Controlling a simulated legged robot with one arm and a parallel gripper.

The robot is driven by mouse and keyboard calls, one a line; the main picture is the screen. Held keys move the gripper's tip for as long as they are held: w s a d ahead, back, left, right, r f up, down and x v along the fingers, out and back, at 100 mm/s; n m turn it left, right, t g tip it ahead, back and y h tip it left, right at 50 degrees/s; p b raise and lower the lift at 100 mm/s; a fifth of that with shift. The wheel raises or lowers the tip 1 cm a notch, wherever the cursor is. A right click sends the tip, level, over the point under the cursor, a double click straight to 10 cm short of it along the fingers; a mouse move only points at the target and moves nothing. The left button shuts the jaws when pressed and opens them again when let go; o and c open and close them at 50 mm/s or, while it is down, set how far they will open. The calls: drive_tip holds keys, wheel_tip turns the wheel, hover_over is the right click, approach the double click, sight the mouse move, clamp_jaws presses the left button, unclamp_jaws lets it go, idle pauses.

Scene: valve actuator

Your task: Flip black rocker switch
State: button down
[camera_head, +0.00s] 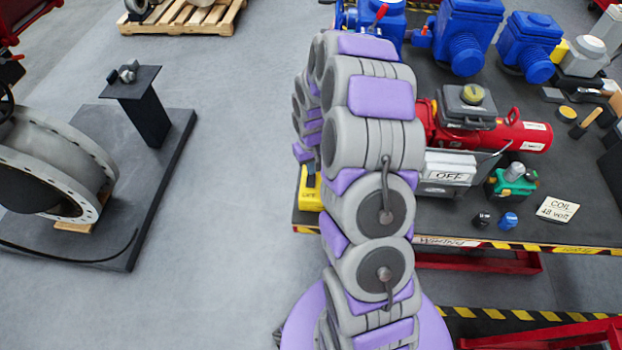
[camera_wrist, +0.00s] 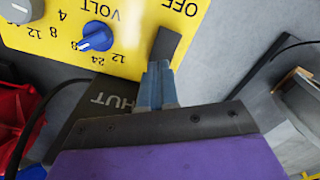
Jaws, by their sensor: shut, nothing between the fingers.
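The yellow panel (camera_wrist: 120,28) fills the upper left of the wrist view, with "VOLT", "OFF" and numbers printed on it. A black piece (camera_wrist: 166,46), which looks like the rocker switch, is at the panel's edge, below the "OFF" lettering. My gripper (camera_wrist: 157,68) is shut, with its blue-grey fingertips right at this black piece. I cannot tell whether they touch it, or which way the switch is tilted. In the head view, the yellow box (camera_head: 310,190) shows only in part beside my arm, which hides the rest and the gripper.
A blue knob (camera_wrist: 96,36) and a grey knob (camera_wrist: 18,8) sit on the panel. A black cable (camera_wrist: 48,88) runs at left. On the dark table are a red actuator (camera_head: 515,135), blue valve bodies (camera_head: 468,35) and a "COIL 48 volt" card (camera_head: 558,208).

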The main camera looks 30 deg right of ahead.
drive_tip(key=shift+f, duration=0.85)
idle(0.4)
drive_tip(key=shift+r, duration=0.1)
drive_tip(key=shift+r+p, duration=0.85)
drive_tip(key=shift+r, duration=2.6)
